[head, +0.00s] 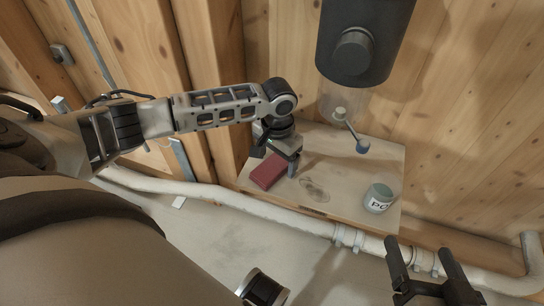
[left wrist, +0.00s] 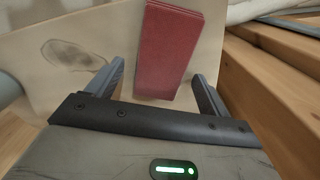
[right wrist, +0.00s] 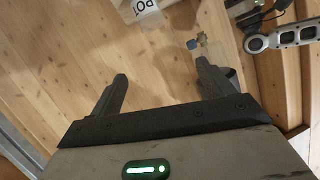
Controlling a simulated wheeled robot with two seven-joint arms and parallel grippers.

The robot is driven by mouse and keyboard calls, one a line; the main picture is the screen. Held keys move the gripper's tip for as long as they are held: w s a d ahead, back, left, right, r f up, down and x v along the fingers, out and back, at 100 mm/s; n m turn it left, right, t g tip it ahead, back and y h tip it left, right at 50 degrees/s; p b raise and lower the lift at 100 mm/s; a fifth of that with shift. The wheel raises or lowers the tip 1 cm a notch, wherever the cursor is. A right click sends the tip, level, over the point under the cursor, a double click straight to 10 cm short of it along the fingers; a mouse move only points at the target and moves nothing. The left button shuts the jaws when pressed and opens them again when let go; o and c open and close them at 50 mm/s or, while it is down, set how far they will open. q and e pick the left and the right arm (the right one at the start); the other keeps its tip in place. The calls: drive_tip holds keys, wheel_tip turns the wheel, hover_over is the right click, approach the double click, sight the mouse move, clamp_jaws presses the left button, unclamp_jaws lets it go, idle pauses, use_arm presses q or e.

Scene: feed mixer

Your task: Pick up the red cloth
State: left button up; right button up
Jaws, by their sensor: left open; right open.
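The red cloth (head: 268,171) is a flat folded rectangle lying on the left part of a wooden shelf (head: 325,200). My left gripper (head: 278,160) is open just above the cloth, and the arm hides part of it in the head view. In the left wrist view the red cloth (left wrist: 168,50) lies lengthwise between the two spread fingers of my left gripper (left wrist: 157,85). Whether the fingers touch it I cannot tell. My right gripper (head: 428,262) is open and empty at the lower right of the head view, away from the cloth; its spread fingers also show in the right wrist view (right wrist: 163,85).
A jar with a lettered label (head: 379,197) stands at the shelf's right end. A lever with a blue knob (head: 362,146) hangs above the shelf under a dark cylinder (head: 365,40). A pale pipe (head: 270,212) runs along the shelf's front. A dark stain marks the shelf's middle.

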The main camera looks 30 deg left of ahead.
sight(277, 162)
drive_tip(key=shift+r, duration=0.1)
use_arm(q)
drive_tip(key=c, duration=1.1)
drive_tip(key=shift+c, duration=0.2)
drive_tip(key=shift+r+p, duration=0.45)
drive_tip(key=shift+r, duration=0.05)
wheel_tip(277, 162, up, 3)
drive_tip(key=shift+f+p, duration=0.2)
drive_tip(key=shift+p, duration=0.65)
drive_tip(key=s+d+r+p, duration=0.3)
drive_tip(key=s+r, duration=0.1)
drive_tip(key=s, duration=0.2)
drive_tip(key=s+d+r+p, duration=0.3)
drive_tip(key=s+r, duration=0.2)
drive_tip(key=s, duration=0.1)
drive_tip(key=shift+s+d+r, duration=0.15)
drive_tip(key=shift+s+d, duration=0.05)
drive_tip(key=shift+d, duration=0.05)
use_arm(e)
drive_tip(key=shift+s+d+f+g+h, duration=0.2)
drive_tip(key=shift+d+f+g+h, duration=0.2)
drive_tip(key=shift+d+g+h, duration=0.25)
drive_tip(key=shift+s+d+f+g+h, duration=0.2)
drive_tip(key=shift+d+f+g+h, duration=0.2)
drive_tip(key=shift+d+g, duration=0.35)
